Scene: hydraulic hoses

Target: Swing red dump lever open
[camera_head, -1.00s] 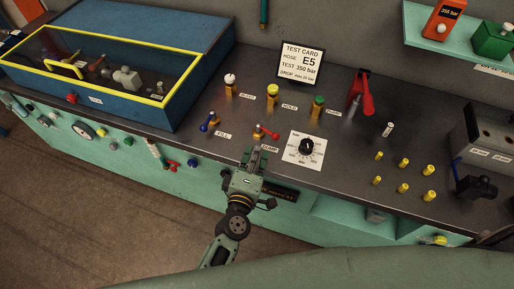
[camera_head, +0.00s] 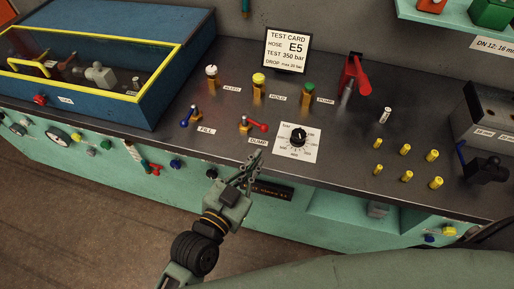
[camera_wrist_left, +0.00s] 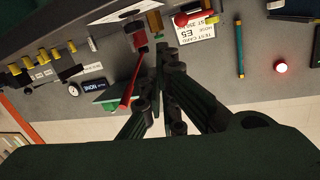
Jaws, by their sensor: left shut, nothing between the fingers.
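The red dump lever (camera_head: 256,125) stands on the bench behind the DUMP label (camera_head: 258,141), its red knob pointing right in the head view. My left gripper (camera_head: 257,157) is shut and empty. Its tips are in front of the lever, near the DUMP label and left of the dial, with a gap to the lever. In the left wrist view the closed fingers (camera_wrist_left: 164,55) point toward the bench, and a lever with a red ball knob (camera_wrist_left: 181,20) shows near the top edge. My right gripper is not in view.
A blue-handled fill lever (camera_head: 190,117) stands to the left. A pressure dial (camera_head: 298,136) is to the right. Valve posts with white, yellow and green tops, the test card (camera_head: 287,51) and a red-handled pump (camera_head: 355,77) stand behind. A blue box (camera_head: 150,95) occupies the left.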

